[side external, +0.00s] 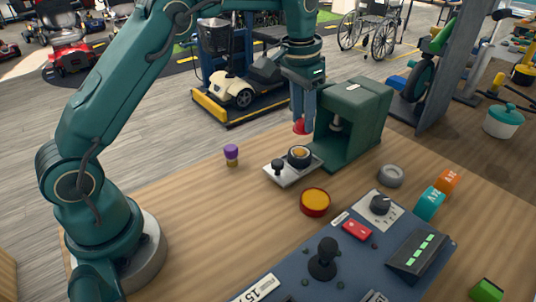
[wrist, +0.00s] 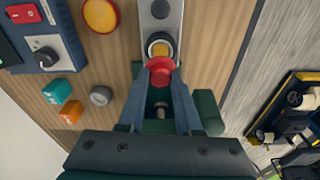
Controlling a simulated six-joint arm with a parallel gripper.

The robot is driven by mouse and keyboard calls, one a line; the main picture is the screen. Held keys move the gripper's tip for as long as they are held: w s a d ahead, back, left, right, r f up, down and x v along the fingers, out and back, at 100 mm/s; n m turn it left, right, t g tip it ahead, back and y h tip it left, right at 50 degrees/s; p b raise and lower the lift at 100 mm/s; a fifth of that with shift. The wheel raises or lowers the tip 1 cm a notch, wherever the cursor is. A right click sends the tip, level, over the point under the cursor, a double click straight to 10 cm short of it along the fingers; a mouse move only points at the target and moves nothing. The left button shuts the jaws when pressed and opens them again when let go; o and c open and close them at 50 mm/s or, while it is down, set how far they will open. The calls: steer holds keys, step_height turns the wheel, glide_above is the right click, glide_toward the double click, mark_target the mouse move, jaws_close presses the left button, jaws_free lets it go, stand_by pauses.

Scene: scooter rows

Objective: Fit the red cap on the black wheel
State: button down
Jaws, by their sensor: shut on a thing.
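The red cap (side external: 300,127) hangs between the tips of my gripper (side external: 302,118), which is shut on it. The black wheel (side external: 299,154) sits on a light metal plate (side external: 291,175), with a yellowish centre facing up. The cap is above the wheel with a gap between them in the side view. In the wrist view, the red cap (wrist: 160,72) is between the fingers of my gripper (wrist: 161,78) and overlaps the near edge of the black wheel (wrist: 159,47). The cap's underside is hidden there.
A green open-fronted housing (side external: 354,120) stands close to the right of my gripper. A red-and-yellow disc (side external: 315,201), a grey ring (side external: 391,175) and a purple-topped peg (side external: 231,153) stand nearby. A control panel (side external: 335,250) fills the front.

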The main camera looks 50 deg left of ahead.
steer(key=shift+f, duration=2.65)
steer(key=shift+f, duration=0.2)
steer(key=shift+c, duration=0.5)
jaws_free()
steer(key=shift+r, duration=3)
